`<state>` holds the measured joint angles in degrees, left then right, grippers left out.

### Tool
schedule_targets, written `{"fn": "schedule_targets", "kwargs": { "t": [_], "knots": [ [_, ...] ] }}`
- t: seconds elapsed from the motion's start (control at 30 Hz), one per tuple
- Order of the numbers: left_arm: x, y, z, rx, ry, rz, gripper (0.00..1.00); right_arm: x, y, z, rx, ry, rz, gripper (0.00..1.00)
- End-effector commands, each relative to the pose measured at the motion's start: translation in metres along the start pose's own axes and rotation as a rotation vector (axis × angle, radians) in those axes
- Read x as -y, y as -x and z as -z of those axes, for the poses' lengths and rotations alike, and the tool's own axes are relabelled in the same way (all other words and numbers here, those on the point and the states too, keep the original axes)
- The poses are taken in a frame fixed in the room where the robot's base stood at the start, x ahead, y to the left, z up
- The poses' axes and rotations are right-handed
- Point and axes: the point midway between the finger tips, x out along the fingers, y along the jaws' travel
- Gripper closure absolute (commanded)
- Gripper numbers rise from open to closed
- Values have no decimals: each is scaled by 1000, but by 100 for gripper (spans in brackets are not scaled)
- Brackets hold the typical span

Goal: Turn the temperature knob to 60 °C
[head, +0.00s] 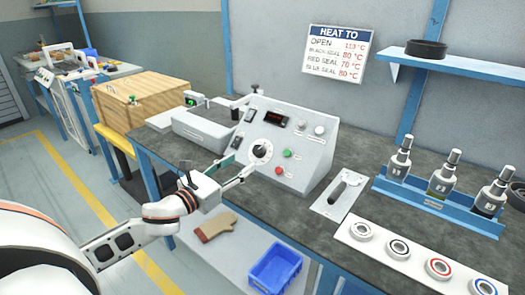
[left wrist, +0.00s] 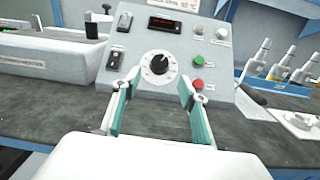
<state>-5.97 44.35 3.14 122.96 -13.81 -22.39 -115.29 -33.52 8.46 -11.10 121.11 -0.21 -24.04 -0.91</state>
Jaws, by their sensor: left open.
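The temperature knob (head: 260,150) is a black knob on a white dial, on the sloped face of the grey control panel (head: 321,151). In the left wrist view the knob (left wrist: 159,64) sits beyond and between my fingertips, with its marker up and to the right; the dial figures are too small to read. A red-lit display (left wrist: 164,24) is above it; its digits are unreadable. My left gripper (head: 240,167) is open and empty, in front of the panel, apart from the knob. Its two teal-padded fingers (left wrist: 155,92) show in the left wrist view. My right gripper is not in view.
A green button (head: 288,153) and a red button (head: 279,170) are right of the knob, and rocker switches are left of it. A tool in a plate (head: 329,208), a blue rack (head: 420,203) and a tray of rings (head: 366,243) are further right.

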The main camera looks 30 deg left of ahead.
Motion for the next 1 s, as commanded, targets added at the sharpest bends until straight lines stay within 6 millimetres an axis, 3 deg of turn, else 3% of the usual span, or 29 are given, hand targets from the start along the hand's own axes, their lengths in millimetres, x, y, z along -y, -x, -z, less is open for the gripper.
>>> {"fn": "schedule_targets", "kwargs": {
  "t": [0.17, 0.37, 0.6, 1.0],
  "knots": [
    [0, -10, -2, 4, -11, 0, 57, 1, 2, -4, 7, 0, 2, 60],
    [-1, -34, -1, 3, -11, -1, 57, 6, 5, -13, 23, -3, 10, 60],
    [-1, -62, -1, 3, -9, -1, 57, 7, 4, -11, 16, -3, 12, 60],
    [0, -78, -1, 1, -9, 1, 57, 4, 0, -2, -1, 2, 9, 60]
  ]
}}
